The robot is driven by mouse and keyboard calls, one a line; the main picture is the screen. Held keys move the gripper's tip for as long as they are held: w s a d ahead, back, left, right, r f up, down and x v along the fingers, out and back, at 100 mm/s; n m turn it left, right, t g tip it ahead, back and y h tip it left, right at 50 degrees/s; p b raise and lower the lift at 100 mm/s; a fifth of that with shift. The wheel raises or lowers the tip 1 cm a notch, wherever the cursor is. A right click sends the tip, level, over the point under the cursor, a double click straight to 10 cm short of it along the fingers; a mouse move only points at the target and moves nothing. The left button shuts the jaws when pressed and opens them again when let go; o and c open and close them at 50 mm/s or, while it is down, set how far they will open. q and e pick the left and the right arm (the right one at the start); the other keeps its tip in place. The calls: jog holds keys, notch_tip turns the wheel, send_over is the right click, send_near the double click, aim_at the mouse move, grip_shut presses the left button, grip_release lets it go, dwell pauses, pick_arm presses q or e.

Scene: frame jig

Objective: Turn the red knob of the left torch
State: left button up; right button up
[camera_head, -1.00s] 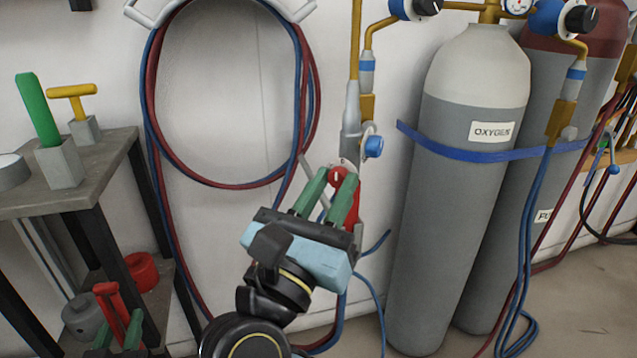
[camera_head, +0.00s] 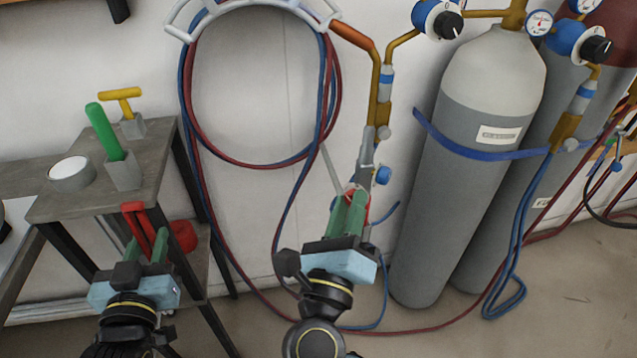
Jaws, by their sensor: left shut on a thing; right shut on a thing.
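The torch hangs upright against the wall, with a brass tube (camera_head: 377,85), a grey body (camera_head: 367,150) and a blue knob (camera_head: 382,176) on its right side. Its red knob (camera_head: 366,208) shows only partly behind my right gripper (camera_head: 350,198). The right gripper's green fingers are shut on the red knob, and the fingers hide most of the grip. My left gripper (camera_head: 146,240) is at the lower left, in front of the shelf stand. It is shut on a red-handled tool (camera_head: 138,218), which stands up between its fingers.
Red and blue hoses hang coiled from a white wall bracket (camera_head: 250,8). A grey gas cylinder (camera_head: 455,180) stands right of the torch, strapped in blue. A shelf stand (camera_head: 60,205) at left carries a green-handled piece (camera_head: 105,130), a yellow T-handle (camera_head: 122,97) and a round tin (camera_head: 73,172).

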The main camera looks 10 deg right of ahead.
pick_arm(q)
jog(key=shift+r+p, duration=1.1)
jog(key=shift+r, duration=0.35)
pick_arm(e)
jog(key=shift+r+n+y, duration=0.1)
jog(key=shift+n+y, duration=0.3)
jog(key=shift+n, duration=0.4)
jog(key=o, duration=1)
